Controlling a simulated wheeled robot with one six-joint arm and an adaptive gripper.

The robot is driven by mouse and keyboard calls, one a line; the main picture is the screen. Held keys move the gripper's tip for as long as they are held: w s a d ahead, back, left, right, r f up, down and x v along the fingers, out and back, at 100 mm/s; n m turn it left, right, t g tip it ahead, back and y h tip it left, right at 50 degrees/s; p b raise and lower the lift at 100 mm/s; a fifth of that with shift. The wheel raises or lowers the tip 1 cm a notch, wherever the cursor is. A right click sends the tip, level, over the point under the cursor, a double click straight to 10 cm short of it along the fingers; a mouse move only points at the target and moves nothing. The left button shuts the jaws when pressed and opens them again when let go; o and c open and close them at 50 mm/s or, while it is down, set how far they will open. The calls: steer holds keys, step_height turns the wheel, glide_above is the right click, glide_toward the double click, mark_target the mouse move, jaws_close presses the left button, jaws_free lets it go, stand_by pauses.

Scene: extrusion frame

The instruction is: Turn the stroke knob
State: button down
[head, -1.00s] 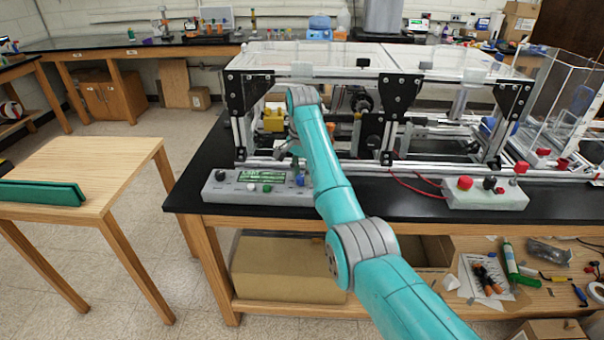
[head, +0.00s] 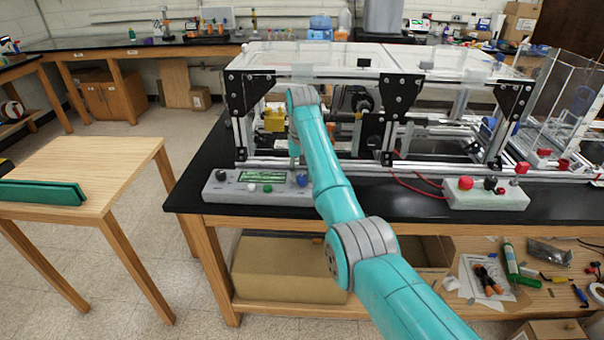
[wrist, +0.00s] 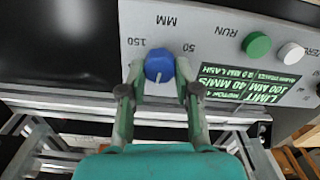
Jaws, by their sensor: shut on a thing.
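The stroke knob (wrist: 159,66) is a blue round knob with a white pointer line, on a pale grey control box between the printed marks 150 and 50 with MM above it. My gripper (wrist: 158,72) is shut on it, one finger on either side. The pointer line points down in the wrist view, toward my gripper. In the head view the blue knob (head: 302,180) shows at the right end of the control box (head: 225,191), partly beside my teal arm, and the gripper is mostly hidden by the arm.
A green button (wrist: 256,44), a white button (wrist: 290,53) and a green-lit display (wrist: 243,83) are on the same panel. An aluminium extrusion frame (head: 450,170) stands close behind the box. A second box with a red button (head: 465,183) lies to the right.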

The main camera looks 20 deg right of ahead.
steer(key=n, duration=0.6)
steer(key=shift+a+n, duration=0.1)
steer(key=shift+n, duration=0.2)
steer(key=n, duration=0.6)
steer(key=shift+n, duration=0.3)
steer(key=c, duration=0.8)
jaws_free()
